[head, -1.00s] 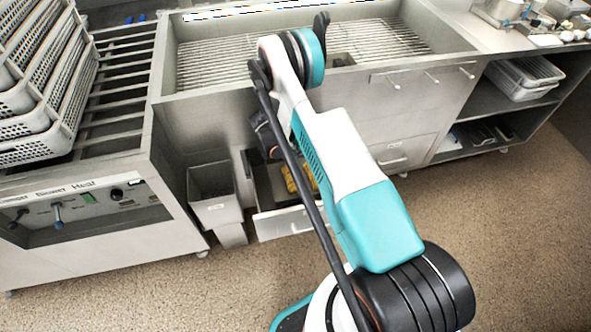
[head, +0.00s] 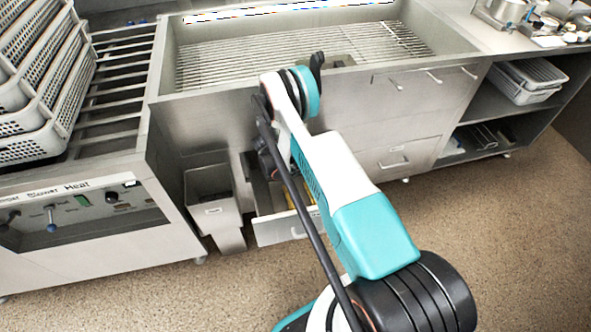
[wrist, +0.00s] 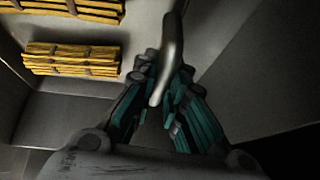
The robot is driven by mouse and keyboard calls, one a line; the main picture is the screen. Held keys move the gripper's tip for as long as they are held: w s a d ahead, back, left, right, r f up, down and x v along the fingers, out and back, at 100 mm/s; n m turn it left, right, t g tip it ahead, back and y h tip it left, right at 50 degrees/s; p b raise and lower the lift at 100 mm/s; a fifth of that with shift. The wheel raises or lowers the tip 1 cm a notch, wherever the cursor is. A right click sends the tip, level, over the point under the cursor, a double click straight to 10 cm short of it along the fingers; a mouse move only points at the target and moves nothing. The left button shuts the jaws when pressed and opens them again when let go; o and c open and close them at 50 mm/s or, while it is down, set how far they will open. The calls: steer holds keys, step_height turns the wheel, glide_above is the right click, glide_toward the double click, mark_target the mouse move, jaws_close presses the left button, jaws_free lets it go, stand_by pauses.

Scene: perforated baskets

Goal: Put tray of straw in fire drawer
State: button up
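The fire drawer (head: 275,230) stands pulled open low under the grill, partly hidden by my arm. A little yellow straw (head: 291,198) shows inside it in the head view. In the wrist view, two bundles of yellow straw (wrist: 70,60) with dark bands lie at the upper left against grey metal. A curved grey metal bar (wrist: 171,50), which looks like a handle, comes down between the fingertips of my gripper (wrist: 160,85). The fingers flank the bar closely, but I cannot tell whether they grip it. My gripper is hidden behind my arm in the head view.
A narrow metal bin (head: 212,190) stands just left of the drawer. The grill grate (head: 230,65) is above. White perforated baskets (head: 40,130) are stacked on the left counter. An open shelf (head: 500,115) is at right. The floor at right is clear.

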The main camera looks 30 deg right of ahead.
steer(key=o, duration=0.4)
steer(key=w+a+r+n+t+y+p, duration=0.15)
steer(key=a+r, duration=0.25)
steer(key=r, duration=1)
steer(key=w+a+r+n+p, duration=0.1)
steer(key=a+r+n+p, duration=0.2)
steer(key=r, duration=1.1)
steer(key=s+a+r+n+t+y, duration=0.1)
steer(key=s+a+r+n, duration=0.2)
steer(key=r, duration=0.5)
steer(key=s+a+r+n+t, duration=0.1)
steer(key=s+a+r+n, duration=0.1)
steer(key=r, duration=0.7)
steer(key=s+a+r+n+t+y, duration=0.1)
steer(key=s+a+r+n, duration=0.15)
steer(key=s+r, duration=0.4)
steer(key=s+a+r+n+t+y, duration=0.1)
steer(key=s+a+r+n, duration=0.1)
steer(key=s+r+n, duration=0.4)
steer(key=shift+s+a+r+n+t+y+b, duration=0.15)
steer(key=shift+s+a+n+t, duration=0.35)
steer(key=shift+s, duration=1.9)
steer(key=shift+s+a+f+n+t+y+b, duration=0.2)
steer(key=shift+s+a+n, duration=0.5)
steer(key=shift+s, duration=1.75)
steer(key=shift+s+a+r+n+t+y+p, duration=0.15)
steer(key=shift+s+a+n+t+y, duration=0.35)
steer(key=shift+s, duration=1.9)
